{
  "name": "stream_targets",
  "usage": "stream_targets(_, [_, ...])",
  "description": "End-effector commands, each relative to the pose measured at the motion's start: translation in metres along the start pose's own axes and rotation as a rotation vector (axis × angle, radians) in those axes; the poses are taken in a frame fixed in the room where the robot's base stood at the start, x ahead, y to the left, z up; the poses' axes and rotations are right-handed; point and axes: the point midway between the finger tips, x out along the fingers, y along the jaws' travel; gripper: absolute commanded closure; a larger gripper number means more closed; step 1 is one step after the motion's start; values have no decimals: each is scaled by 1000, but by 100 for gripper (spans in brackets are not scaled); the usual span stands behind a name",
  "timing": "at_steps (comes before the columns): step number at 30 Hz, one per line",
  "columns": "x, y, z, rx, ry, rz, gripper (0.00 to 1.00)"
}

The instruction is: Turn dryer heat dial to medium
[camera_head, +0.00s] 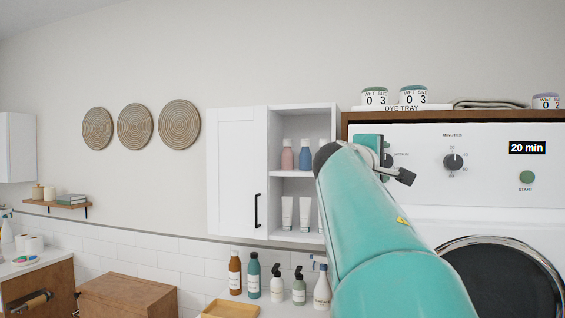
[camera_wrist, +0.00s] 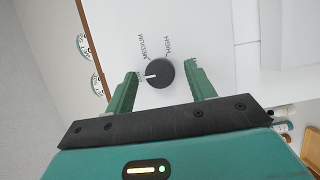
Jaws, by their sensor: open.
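The heat dial (camera_wrist: 160,74) is a dark round knob with a white pointer line, on the white dryer panel. In the wrist view its pointer aims left, toward the left finger. My gripper (camera_wrist: 161,73) is open, with one green finger on each side of the dial and a visible gap to each. In the head view the dial is mostly hidden behind my gripper (camera_head: 391,163) at the left of the dryer panel (camera_head: 487,190).
Right of my gripper are the minutes dial (camera_head: 453,161), a 20 min display (camera_head: 527,148) and a green start button (camera_head: 526,177). The round dryer door (camera_head: 505,280) is below. A white cabinet (camera_head: 237,170) with bottles stands left. A dye tray (camera_head: 400,107) with cups is on top.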

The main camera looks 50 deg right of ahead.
Motion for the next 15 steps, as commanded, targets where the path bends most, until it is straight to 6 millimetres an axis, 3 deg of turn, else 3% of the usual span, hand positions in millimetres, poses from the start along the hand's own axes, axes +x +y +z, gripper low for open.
stream_targets(7, [0, 0, -1, 0, 0, 0, 47])
stream_targets(13, [0, 0, -1, 0, 0, 0, 87])
stream_targets(15, [0, 0, -1, 0, 0, -1, 90])
